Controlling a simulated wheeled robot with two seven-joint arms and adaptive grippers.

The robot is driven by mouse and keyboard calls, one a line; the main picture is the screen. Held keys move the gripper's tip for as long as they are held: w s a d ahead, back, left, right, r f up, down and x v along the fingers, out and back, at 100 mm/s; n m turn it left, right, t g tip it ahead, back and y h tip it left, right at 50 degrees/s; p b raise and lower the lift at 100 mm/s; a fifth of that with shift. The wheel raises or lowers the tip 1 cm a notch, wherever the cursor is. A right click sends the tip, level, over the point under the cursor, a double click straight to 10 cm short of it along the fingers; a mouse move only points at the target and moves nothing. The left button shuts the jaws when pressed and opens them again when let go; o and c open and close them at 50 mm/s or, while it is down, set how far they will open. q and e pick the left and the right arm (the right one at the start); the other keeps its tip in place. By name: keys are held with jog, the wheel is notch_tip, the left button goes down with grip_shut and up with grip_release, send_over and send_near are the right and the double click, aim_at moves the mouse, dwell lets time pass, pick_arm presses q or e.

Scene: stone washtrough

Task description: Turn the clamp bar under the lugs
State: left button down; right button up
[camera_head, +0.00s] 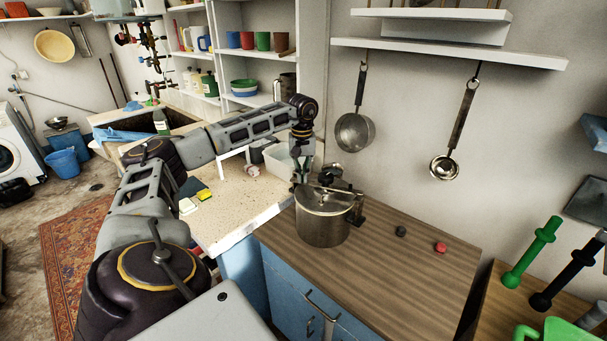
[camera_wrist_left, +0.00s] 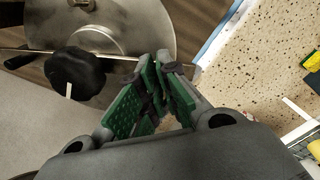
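A metal pot (camera_head: 323,226) with a flat lid stands on the wooden counter top. The clamp bar (camera_wrist_left: 108,56) runs across the lid, with a black knob (camera_wrist_left: 76,73) at its middle. A bracket-like lug (camera_head: 359,214) shows at the pot's right side; the lug at the other side is hidden by my gripper. My left gripper (camera_head: 300,181) points down at the pot's left rear rim. In the wrist view its green-padded fingers (camera_wrist_left: 158,66) come together at the tips, by one bar end, with nothing clearly held between them. Whether they touch the bar is unclear. My right gripper is out of view.
A black knob (camera_head: 401,231) and a red knob (camera_head: 440,247) lie on the wooden top (camera_head: 385,275), right of the pot. A ladle (camera_head: 446,166) and a pan (camera_head: 355,131) hang on the wall behind. A white tub (camera_head: 281,160) stands behind the gripper.

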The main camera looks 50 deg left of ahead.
pick_arm(q)
jog(key=c, duration=1.5)
grip_release()
jog(key=shift+c, duration=0.2)
notch_tip(320, 180, up, 12)
